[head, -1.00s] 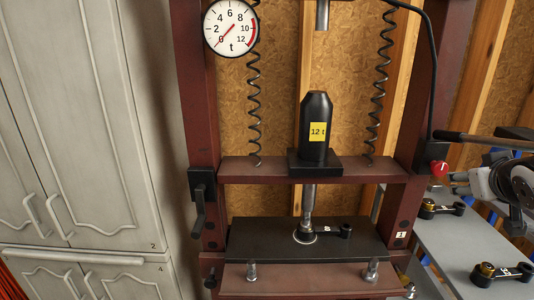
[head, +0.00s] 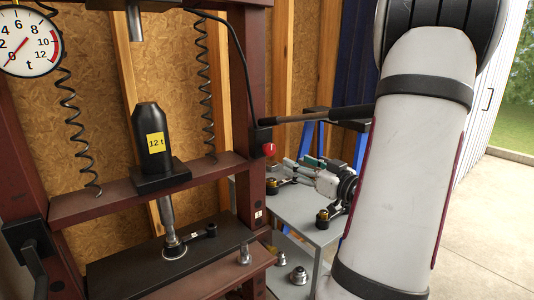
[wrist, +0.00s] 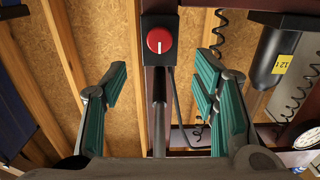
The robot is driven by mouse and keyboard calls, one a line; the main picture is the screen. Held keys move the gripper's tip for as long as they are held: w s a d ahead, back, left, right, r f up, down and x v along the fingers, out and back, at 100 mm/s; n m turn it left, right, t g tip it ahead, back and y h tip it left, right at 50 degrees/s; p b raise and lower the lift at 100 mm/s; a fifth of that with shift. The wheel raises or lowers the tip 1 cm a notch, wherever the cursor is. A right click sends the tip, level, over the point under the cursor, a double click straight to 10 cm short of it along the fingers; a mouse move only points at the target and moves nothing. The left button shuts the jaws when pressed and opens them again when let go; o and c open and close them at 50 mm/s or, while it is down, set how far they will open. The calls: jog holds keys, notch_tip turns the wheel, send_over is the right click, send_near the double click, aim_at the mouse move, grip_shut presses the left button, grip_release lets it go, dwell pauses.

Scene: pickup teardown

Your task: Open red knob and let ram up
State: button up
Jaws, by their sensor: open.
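The red knob (head: 269,149) sits on a black block on the right post of the press. In the wrist view the red knob (wrist: 159,40) faces me, with a white line on it pointing straight along the picture's vertical. My gripper (wrist: 163,82) is open and empty, its teal-padded fingers on either side of the black pump handle (wrist: 159,95) below the knob; I cannot tell the depth between them. The ram (head: 169,215) is down, its tip at a part on the black plate. The black 12 t jack (head: 150,135) stands on the crossbar above it.
The pump handle (head: 315,116) sticks out to the right. A grey side table (head: 318,232) holds black and brass parts.

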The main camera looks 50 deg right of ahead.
aim_at(271, 151)
jog(key=b+x, duration=0.1)
jog(key=x, duration=1.1)
jog(key=shift+f, duration=0.1)
jog(key=shift+c, duration=0.5)
jog(key=c, duration=1.1)
